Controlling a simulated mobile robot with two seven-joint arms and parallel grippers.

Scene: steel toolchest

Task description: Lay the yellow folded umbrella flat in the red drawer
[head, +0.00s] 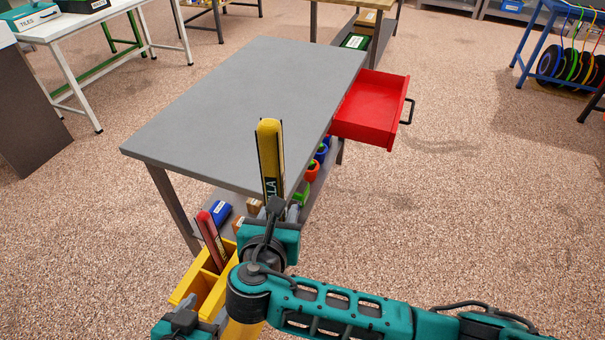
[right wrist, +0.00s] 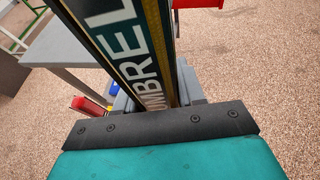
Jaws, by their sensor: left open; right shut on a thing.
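The yellow folded umbrella (head: 270,150) stands roughly upright in the head view, with dark sides and lettering. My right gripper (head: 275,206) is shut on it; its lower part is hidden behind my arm. In the right wrist view the umbrella (right wrist: 135,45) rises between the fingers of the right gripper (right wrist: 155,100). The red drawer (head: 371,108) is pulled out from the right side of the grey table, beyond the umbrella, and looks empty. My left gripper (head: 203,325) is open at the bottom edge, only partly in view, apart from the umbrella.
The grey tabletop (head: 250,95) is bare. A yellow divided holder (head: 205,290) with a red folded item (head: 212,240) stands by its near end. Several small coloured items lie on the shelf below. The drawer's black handle (head: 408,110) sticks out right. Floor on the right is clear.

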